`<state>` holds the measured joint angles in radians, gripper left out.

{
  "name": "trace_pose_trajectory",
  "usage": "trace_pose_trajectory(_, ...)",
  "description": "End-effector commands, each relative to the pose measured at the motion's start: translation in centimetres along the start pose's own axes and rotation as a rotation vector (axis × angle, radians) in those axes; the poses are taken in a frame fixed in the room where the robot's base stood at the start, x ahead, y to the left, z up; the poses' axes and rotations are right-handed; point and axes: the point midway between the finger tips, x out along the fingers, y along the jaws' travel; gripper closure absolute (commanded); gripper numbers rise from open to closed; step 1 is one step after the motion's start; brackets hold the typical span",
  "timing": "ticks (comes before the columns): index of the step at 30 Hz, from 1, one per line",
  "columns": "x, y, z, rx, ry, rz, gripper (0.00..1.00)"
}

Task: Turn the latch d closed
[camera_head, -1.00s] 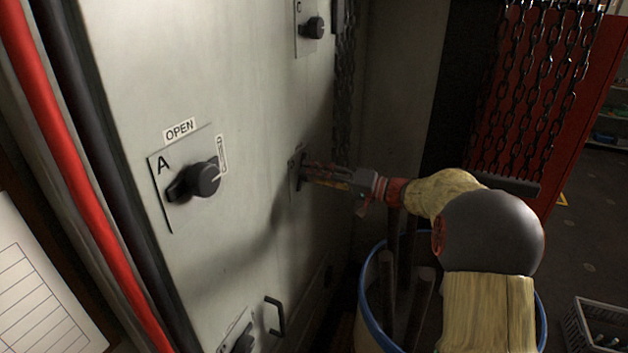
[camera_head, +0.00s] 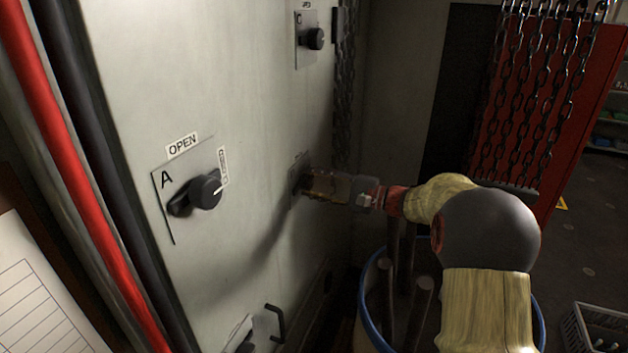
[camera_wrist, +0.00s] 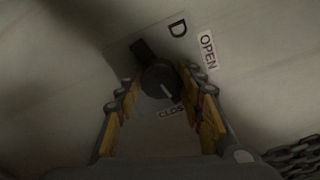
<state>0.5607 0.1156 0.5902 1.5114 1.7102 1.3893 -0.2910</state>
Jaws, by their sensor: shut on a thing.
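Latch D is a black round knob (camera_wrist: 158,82) with a dark lever end sticking out to the upper left, on a plate marked D. In the wrist view its white mark points down toward the partly hidden CLOSED label (camera_wrist: 170,113). The OPEN label (camera_wrist: 207,50) is at its upper right. My gripper (camera_wrist: 162,88) is shut on the knob, with one yellow-padded finger on each side. In the head view my gripper (camera_head: 306,184) reaches the latch's plate (camera_head: 298,163) from the right and hides most of the knob.
Latch A (camera_head: 205,191) is at the left on the cabinet front, with another latch (camera_head: 315,39) above and a handle (camera_head: 277,323) below. Chains (camera_head: 540,90) hang at the right. A blue-rimmed barrel (camera_head: 366,300) stands under my arm.

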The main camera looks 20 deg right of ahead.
Motion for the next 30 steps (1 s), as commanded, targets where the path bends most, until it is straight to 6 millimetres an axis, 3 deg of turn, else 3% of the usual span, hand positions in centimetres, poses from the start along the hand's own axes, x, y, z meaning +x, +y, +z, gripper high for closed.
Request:
trace_pose_trajectory(12, -0.02, 0.10, -0.03, 0.207, 0.001, 0.002, 0.87)
trace_pose_trajectory(30, -0.02, 0.21, -0.07, 0.241, 0.001, 0.002, 0.87)
